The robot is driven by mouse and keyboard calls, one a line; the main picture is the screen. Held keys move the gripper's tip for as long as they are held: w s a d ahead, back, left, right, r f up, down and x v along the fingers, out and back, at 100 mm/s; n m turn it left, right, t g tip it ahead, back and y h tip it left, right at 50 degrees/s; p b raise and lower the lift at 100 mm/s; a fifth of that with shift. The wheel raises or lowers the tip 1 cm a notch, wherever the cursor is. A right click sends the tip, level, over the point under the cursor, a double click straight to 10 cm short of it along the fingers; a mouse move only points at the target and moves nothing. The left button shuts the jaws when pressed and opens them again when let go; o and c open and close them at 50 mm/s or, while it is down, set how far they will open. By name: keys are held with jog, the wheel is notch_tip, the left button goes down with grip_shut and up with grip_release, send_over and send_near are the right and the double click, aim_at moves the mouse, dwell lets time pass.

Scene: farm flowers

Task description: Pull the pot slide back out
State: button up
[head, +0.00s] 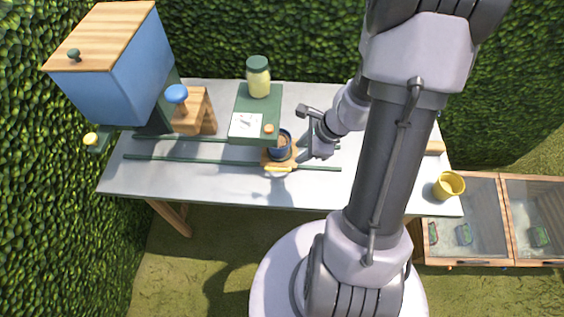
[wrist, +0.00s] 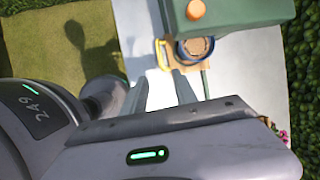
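The pot slide (head: 270,161) is a small wooden plate with a yellow handle (head: 278,169) at its front. It sits across two dark green rails on the table and bears a blue pot (head: 283,152) filled with brown soil. The pot is at the front right corner of the green station. In the wrist view the pot (wrist: 194,52) and yellow handle (wrist: 161,54) lie beyond my fingertips. My gripper (wrist: 163,90) is open and empty, its fingers apart. In the head view my gripper (head: 314,143) is just right of the pot; my arm hides part of the table.
The green station (head: 262,117) carries a jar (head: 258,80), a white card (head: 246,124) and an orange knob (head: 268,129). A blue hopper (head: 120,80) stands at the left. A yellow cup (head: 447,186) is at the table's right end. The front table strip is clear.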

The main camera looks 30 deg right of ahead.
aim_at(279, 169)
jog(key=b+x, duration=0.7)
jog(key=x, duration=0.9)
jog(key=shift+s, duration=0.1)
grip_shut()
dwell(0.5)
